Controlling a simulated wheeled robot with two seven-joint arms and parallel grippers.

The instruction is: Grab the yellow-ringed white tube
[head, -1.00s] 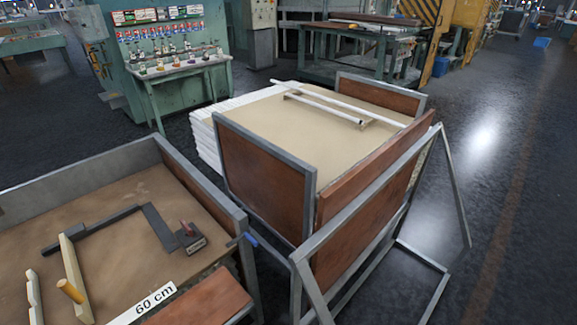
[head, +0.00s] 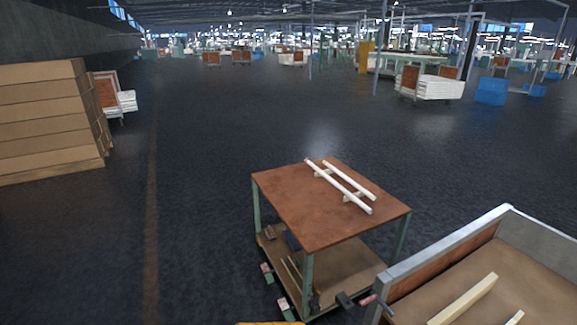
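Two pale white tubes lie side by side on small supports on a brown-topped cart. One is the left tube (head: 336,185), the other the right tube (head: 350,180). No yellow ring can be made out on either at this size, so I cannot tell which, if any, is the yellow-ringed one. Neither of my grippers shows in the head view.
The cart (head: 290,204) has a lower shelf with small items. A grey-rimmed workbench (head: 450,243) with light wooden strips stands at lower right. Stacked cardboard boxes (head: 45,125) stand at left. Dark floor (head: 220,140) is open behind and left of the cart.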

